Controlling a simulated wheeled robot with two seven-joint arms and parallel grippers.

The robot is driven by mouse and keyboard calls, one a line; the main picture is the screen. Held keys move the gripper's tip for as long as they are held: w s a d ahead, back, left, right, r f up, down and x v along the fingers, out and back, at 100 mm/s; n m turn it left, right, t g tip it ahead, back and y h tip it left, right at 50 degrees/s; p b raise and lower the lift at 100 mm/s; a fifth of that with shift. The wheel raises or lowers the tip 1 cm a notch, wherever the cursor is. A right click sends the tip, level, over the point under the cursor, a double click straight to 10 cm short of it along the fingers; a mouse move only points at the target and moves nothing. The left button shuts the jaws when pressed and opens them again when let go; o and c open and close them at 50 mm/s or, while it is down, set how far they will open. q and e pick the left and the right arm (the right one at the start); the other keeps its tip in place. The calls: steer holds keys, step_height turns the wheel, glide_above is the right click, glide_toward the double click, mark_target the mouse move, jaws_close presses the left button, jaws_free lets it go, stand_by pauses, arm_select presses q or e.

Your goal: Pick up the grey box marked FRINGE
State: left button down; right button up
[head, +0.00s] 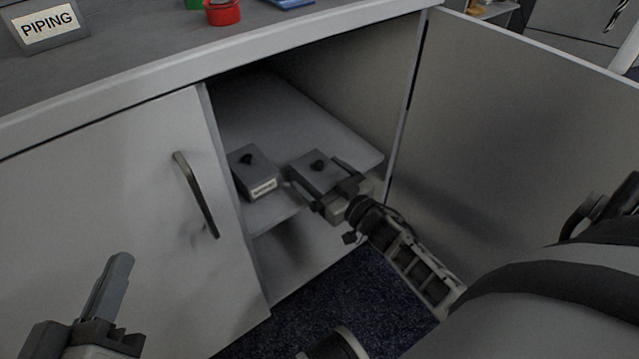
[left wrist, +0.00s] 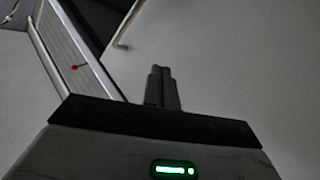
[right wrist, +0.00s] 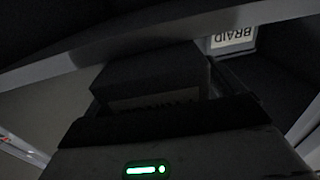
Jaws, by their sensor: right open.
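The right-hand box (head: 313,168) has my open right gripper (head: 314,174) reaching in, with one finger along each side. In the right wrist view this box (right wrist: 155,70) fills the space ahead; its label is dark and mostly hidden, so I cannot read it. The left-hand box (head: 252,168) has a white label, too small to read in the head view; in the right wrist view the neighbouring label reads BRAID (right wrist: 233,38), upside down. My left gripper (head: 122,262) is shut and empty, outside the cabinet.
The cabinet's left door (head: 110,200) with its handle (head: 197,195) is beside the opening. The right door panel (head: 510,110) stands to the right. The countertop holds a PIPING sign (head: 47,27), a red container (head: 222,12) and a blue item (head: 290,3).

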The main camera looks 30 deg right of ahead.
steer(key=c, duration=1.5)
steer(key=shift+r, duration=0.1)
